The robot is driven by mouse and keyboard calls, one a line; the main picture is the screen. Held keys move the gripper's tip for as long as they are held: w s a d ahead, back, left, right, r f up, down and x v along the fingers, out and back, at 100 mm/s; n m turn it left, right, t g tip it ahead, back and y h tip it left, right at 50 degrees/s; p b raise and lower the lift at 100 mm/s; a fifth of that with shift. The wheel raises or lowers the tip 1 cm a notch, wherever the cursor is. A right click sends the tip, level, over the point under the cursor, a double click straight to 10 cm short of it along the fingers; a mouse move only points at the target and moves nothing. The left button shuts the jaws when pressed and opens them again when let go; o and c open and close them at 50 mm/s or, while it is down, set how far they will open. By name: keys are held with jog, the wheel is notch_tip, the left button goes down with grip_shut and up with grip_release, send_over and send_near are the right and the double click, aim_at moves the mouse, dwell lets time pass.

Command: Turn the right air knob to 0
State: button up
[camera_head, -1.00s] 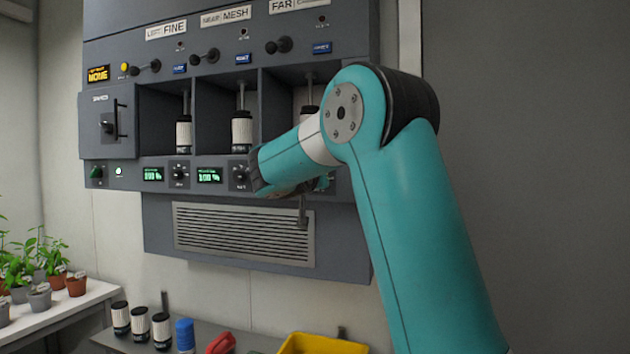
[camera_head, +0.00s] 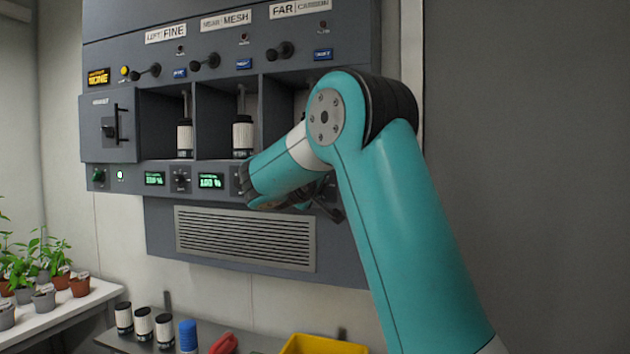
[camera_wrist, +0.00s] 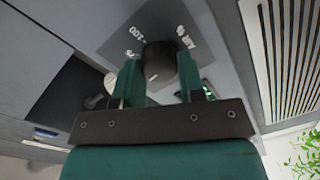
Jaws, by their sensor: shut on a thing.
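In the wrist view a round black knob (camera_wrist: 160,62) sits on the grey panel, with "AIR %" and "100" printed beside it. A small white mark on the knob faces my gripper's side of the picture. My gripper (camera_wrist: 159,72) has one teal finger on each side of the knob and is shut on it. A green display (camera_wrist: 208,88) is partly hidden behind a finger. In the head view my arm hides this knob and the right end of the control strip. The left air knob (camera_head: 181,179) shows there, and the left and middle displays (camera_head: 155,179) (camera_head: 211,181) look like 100 %.
A vent grille (camera_head: 245,238) lies below the strip. Bays above hold black-and-white canisters (camera_head: 243,137). Below are a bench with canisters (camera_head: 143,323), a blue stack (camera_head: 187,336), a red object (camera_head: 223,344) and a yellow bin (camera_head: 322,345). Potted plants (camera_head: 45,280) stand at left.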

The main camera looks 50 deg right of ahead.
jog(key=shift+f+n+g+h+p, duration=0.1)
jog(key=shift+n+g+h+p, duration=0.15)
jog(key=shift+n+p, duration=3.45)
jog(key=shift+f+n+g+h+p, duration=0.15)
jog(key=shift+n+h+p, duration=0.2)
jog(key=shift+n+p, duration=3.3)
jog(key=shift+n+b, duration=0.5)
jog(key=shift+n, duration=0.25)
jog(key=o, duration=0.9)
